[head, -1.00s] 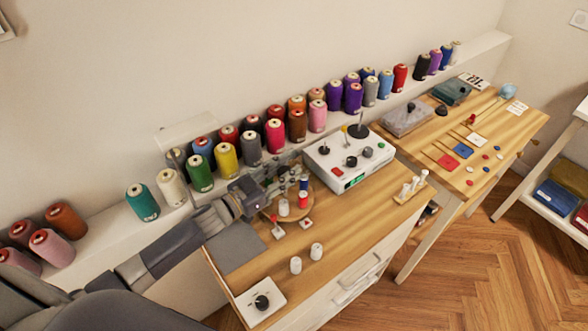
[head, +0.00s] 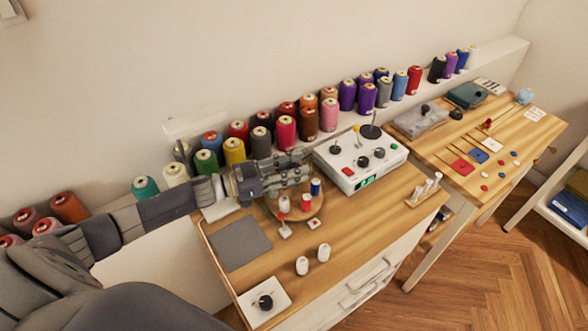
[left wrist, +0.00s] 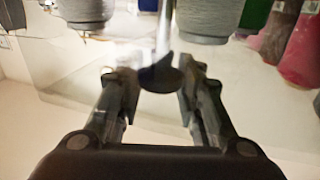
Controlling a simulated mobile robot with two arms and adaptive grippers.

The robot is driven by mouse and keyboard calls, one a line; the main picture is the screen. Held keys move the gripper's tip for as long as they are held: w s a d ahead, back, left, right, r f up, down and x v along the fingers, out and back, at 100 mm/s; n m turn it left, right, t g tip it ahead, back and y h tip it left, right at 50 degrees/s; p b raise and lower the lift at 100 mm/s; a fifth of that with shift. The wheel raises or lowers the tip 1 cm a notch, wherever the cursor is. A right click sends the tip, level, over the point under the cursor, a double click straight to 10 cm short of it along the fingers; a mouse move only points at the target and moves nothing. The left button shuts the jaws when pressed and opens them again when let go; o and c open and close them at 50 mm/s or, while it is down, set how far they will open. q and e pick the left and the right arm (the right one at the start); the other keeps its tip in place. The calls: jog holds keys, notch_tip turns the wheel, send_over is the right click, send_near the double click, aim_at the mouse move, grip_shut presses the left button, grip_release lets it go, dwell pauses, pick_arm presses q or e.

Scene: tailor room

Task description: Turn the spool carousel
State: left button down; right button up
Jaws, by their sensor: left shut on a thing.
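The spool carousel (head: 297,216) is a round wooden disc on the near worktable, behind the two loose white spools. A blue spool (head: 315,187) and a red spool (head: 306,202) stand on it, with another red-and-white one (head: 284,204) at its left. My left gripper (head: 300,168) reaches in from the left over the carousel's back side, hiding part of it. In the left wrist view a dark round knob (left wrist: 158,76) with a thin pale rod sits between its fingers (left wrist: 158,92). The left gripper is shut on this; I cannot tell whether it belongs to the carousel. My right gripper is out of view.
A white control box (head: 360,160) with knobs and levers stands right of the carousel. Thread cones line the shelf (head: 500,54) behind. Two white spools (head: 312,259), a grey mat (head: 240,244) and a dial plate (head: 264,302) lie in front.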

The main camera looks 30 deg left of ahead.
aim_at(267, 185)
pick_arm(q)
jog(key=shift+f, duration=0.1)
dwell(0.3)
jog(key=c, duration=1.5)
grip_release()
jog(key=o, duration=0.3)
jog(key=shift+w+d, duration=0.1)
jog(key=shift+o, duration=0.2)
jog(key=v, duration=0.7)
